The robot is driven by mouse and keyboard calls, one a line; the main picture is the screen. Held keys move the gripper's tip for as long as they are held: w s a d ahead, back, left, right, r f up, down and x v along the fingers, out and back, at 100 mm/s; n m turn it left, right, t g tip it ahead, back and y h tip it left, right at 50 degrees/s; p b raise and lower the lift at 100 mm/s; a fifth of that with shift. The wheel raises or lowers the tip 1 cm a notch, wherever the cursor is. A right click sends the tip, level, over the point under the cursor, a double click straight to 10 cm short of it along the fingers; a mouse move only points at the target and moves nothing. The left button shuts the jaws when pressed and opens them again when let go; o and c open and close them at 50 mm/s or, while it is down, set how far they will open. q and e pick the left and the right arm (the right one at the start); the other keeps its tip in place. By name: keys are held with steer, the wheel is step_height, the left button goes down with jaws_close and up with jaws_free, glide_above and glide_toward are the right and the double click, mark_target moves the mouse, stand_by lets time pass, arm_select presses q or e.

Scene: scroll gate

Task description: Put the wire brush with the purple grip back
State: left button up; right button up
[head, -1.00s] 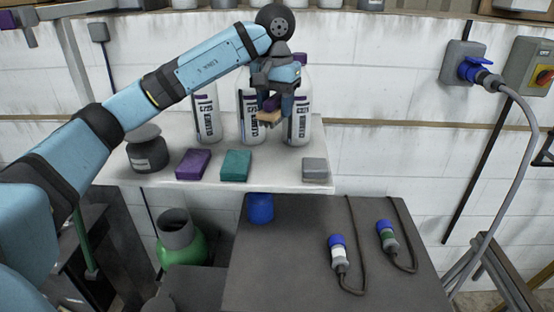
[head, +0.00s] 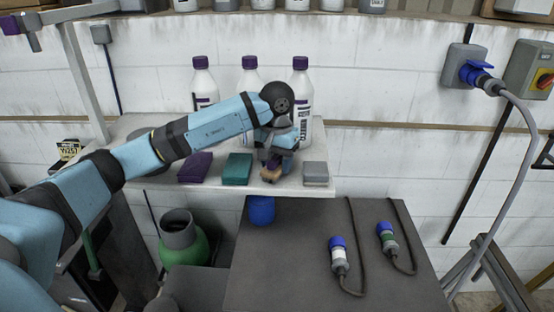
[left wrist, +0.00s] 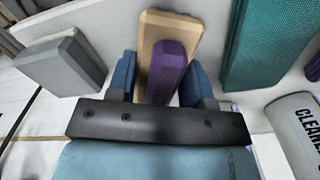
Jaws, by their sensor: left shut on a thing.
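The wire brush has a tan body (head: 271,175) and a purple grip (left wrist: 167,68). My left gripper (head: 276,160) is shut on the purple grip, with one blue finger on each side in the left wrist view (left wrist: 163,82). The brush is at the white shelf (head: 322,188), in the gap between the teal block (head: 236,169) and the grey block (head: 316,174). I cannot tell whether it touches the shelf top. Its bristles are not visible. My right gripper is not in view.
A purple block (head: 195,168) lies left of the teal one. White bottles with purple caps (head: 302,95) stand behind, partly covered by my arm. Below are a dark bench top (head: 290,250) with two plugs on cables (head: 338,258) and a green gas bottle (head: 185,250).

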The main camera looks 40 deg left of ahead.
arm_select(q)
steer(key=shift+f+b, duration=0.2)
steer(key=shift+b, duration=0.1)
steer(key=o, duration=0.9)
steer(key=shift+r, duration=0.1)
steer(key=shift+r, duration=0.1)
